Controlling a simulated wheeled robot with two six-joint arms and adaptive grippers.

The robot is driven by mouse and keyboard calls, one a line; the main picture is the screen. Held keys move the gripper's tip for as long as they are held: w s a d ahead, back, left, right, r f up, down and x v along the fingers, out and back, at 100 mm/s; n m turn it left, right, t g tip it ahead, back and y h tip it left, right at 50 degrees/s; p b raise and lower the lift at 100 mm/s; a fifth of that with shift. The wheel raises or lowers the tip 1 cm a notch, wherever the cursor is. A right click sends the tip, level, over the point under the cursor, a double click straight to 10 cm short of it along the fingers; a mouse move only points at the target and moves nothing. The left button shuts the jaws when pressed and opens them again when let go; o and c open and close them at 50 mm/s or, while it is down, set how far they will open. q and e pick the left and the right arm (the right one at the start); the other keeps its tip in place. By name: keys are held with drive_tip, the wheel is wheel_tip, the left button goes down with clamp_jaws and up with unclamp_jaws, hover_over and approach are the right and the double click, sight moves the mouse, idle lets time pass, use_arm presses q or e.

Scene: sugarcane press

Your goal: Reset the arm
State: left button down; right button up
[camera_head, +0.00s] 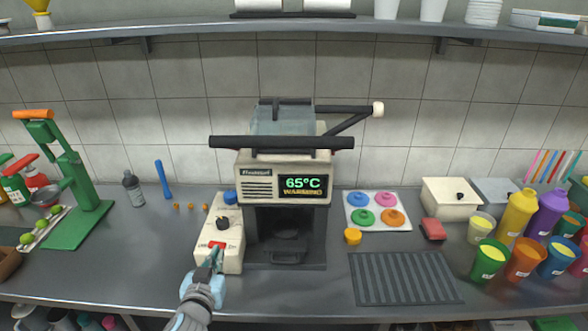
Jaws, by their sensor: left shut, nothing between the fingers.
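My left arm comes in from the lower middle of the head view. Its left gripper (213,257) is shut and empty, with its tips at the red switch (217,245) on a cream control box (206,262). I cannot tell whether the tips touch the switch. The box also has a black knob (222,223) and a blue button (230,197). Beside it stands the press machine (258,187), whose display (303,188) reads 65°C and "WARMING". My right gripper is not in view.
A green hand press (75,185) stands at the left, near a dark bottle (133,188). A grey ribbed mat (405,278) lies right of the machine, below a tray of coloured lids (350,198). Coloured cups and bottles (517,215) crowd the right. A shelf (390,30) runs above.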

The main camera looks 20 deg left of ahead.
use_arm(q)
drive_tip(key=s+d+f+m+g+h, duration=0.1)
drive_tip(key=s+d+f+g, duration=0.3)
drive_tip(key=s, duration=0.4)
drive_tip(key=s+d+f+m+g+h, duration=0.2)
drive_tip(key=s+d+f+g, duration=0.15)
drive_tip(key=s, duration=0.45)
drive_tip(key=s+d+f+m+g+h, duration=0.1)
drive_tip(key=s+d+f+g, duration=0.3)
drive_tip(key=s, duration=0.5)
wheel_tip(320, 180, down, 20)
drive_tip(key=s+a, duration=0.2)
drive_tip(key=a, duration=0.1)
drive_tip(key=s+f+g, duration=0.1)
drive_tip(key=s+f, duration=1)
drive_tip(key=s, duration=0.2)
drive_tip(key=shift+s+f+g, duration=0.15)
drive_tip(key=shift+f+g, duration=0.15)
drive_tip(key=shift+g, duration=0.05)
